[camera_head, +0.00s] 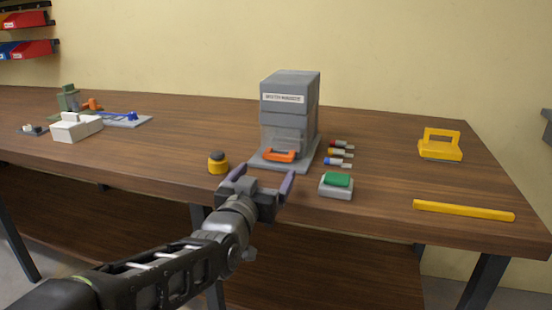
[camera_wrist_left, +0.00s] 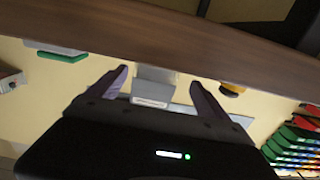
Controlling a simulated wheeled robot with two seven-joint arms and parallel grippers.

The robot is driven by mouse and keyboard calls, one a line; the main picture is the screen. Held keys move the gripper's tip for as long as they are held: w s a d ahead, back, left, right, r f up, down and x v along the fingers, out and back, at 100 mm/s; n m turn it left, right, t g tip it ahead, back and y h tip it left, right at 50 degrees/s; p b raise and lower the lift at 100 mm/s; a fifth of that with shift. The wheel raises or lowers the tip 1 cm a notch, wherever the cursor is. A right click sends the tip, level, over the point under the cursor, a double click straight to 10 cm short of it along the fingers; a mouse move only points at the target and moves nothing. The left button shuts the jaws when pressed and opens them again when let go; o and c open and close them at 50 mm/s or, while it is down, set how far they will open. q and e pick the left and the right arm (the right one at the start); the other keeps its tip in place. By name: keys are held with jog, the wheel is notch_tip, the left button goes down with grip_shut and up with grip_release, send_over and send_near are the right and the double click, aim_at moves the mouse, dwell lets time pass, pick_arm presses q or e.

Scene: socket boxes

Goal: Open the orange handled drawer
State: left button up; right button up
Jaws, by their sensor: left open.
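A grey cabinet (camera_head: 290,95) with a white label stands on a grey base plate near the middle of the table. Low on its front is a drawer with an orange handle (camera_head: 281,155); the drawer looks shut. My left gripper (camera_head: 263,174) is open and empty, just in front of the handle and apart from it. In the left wrist view the open fingers (camera_wrist_left: 158,85) frame part of the grey cabinet (camera_wrist_left: 155,85); the orange handle cannot be made out there. My right gripper is not in view.
A yellow and black button (camera_head: 218,163) stands left of the gripper, and a green-topped grey block (camera_head: 337,186) right of it. Several small coloured pieces (camera_head: 340,153) lie beside the cabinet. A yellow bar (camera_head: 463,210) and yellow handled block (camera_head: 440,146) are further right.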

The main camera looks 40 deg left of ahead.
aim_at(277, 157)
pick_arm(q)
jog(key=shift+w, duration=0.15)
jog(key=b+x, duration=0.1)
jog(key=x, duration=0.6)
jog(key=shift+w+a, duration=0.15)
jog(key=shift+w, duration=0.1)
grip_shut()
dwell(0.8)
